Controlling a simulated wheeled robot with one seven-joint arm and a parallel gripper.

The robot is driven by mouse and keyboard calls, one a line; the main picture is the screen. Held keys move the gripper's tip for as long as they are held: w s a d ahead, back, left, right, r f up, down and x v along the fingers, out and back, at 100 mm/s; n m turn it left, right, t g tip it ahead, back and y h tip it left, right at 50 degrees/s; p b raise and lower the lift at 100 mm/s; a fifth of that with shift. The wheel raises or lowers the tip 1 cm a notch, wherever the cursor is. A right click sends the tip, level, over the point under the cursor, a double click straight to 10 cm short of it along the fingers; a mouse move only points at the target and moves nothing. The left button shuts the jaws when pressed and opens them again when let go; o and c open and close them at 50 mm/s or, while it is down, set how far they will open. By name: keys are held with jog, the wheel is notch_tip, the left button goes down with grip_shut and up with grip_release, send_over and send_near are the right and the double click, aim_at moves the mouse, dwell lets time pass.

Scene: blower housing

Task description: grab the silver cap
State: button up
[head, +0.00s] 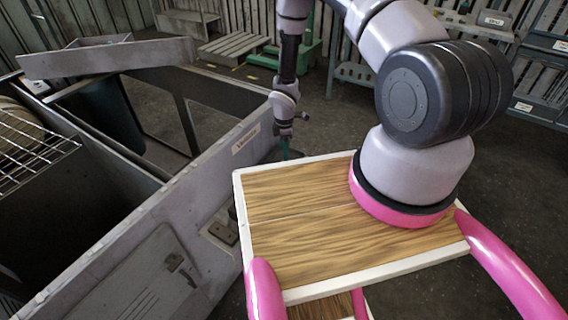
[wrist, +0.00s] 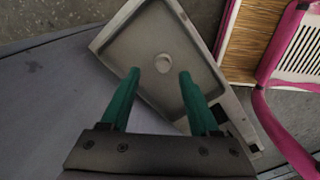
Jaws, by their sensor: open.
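A small round pale-grey cap (wrist: 163,63), which looks like the silver cap, sits in a shallow grey tray (wrist: 112,36) in the wrist view. It lies between the tips of my gripper's two green fingers (wrist: 159,74) in that picture. The fingers are apart with nothing held between them. How far the tips are above the cap is hard to tell. In the head view my gripper (head: 286,148) points down beside the grey housing wall, small and partly hidden. I cannot make out the cap there.
The large grey blower housing (head: 120,215) fills the left, with an open top and a wire rack (head: 30,150). My wooden-topped base is at the centre right. Behind are a wooden pallet (head: 233,48) and shelving (head: 545,70). Dark floor (head: 335,130) lies open beyond my base.

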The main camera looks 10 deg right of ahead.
jog(key=f, duration=0.4)
jog(key=shift+s+f, duration=0.25)
grip_shut()
